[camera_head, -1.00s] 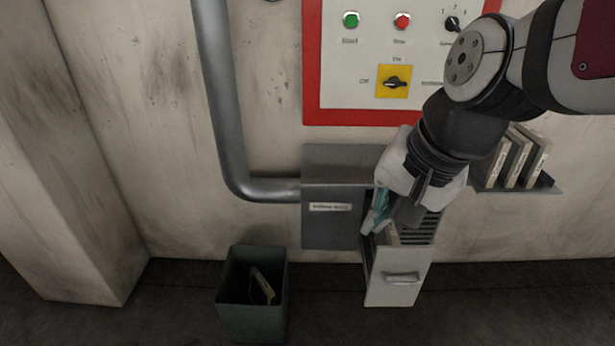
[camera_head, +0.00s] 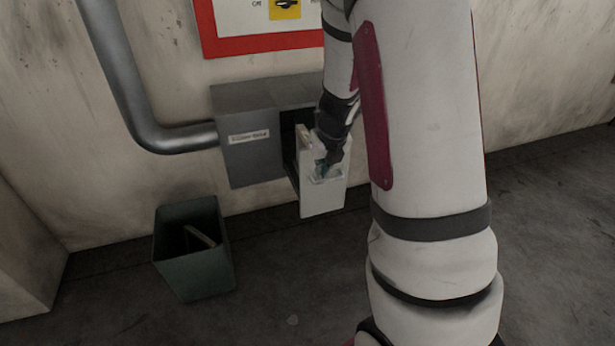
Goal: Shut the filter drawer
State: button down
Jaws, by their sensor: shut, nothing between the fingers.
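The filter drawer (camera_head: 321,200) sticks out of the grey filter housing (camera_head: 252,160) on the wall, with its pale front panel facing me. Part of a filter (camera_head: 303,134) shows inside, behind the front panel. My gripper (camera_head: 325,174) is shut and empty at the drawer's front, over the handle area. It looks close to or touching the panel; I cannot tell which. The gripper covers most of the handle, and my arm hides the right side of the housing.
A dark green bin (camera_head: 193,250) with a used filter (camera_head: 201,237) in it stands on the floor at left. A grey pipe (camera_head: 137,110) runs into the housing. A red-framed control panel (camera_head: 240,42) is above. The floor before the drawer is clear.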

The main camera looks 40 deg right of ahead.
aim_at(311, 175)
jog(key=b+x, duration=0.1)
jog(key=x, duration=0.2)
jog(key=w+b+x, duration=0.1)
jog(key=b+x, duration=0.1)
jog(key=x, duration=0.2)
jog(key=w+r+b+x, duration=0.1)
jog(key=x, duration=0.2)
jog(key=shift+w+d+f+b, duration=0.2)
jog(key=shift+d+f+b, duration=0.1)
jog(key=shift+b, duration=0.1)
jog(key=shift+w+d, duration=0.2)
jog(key=shift+w, duration=0.45)
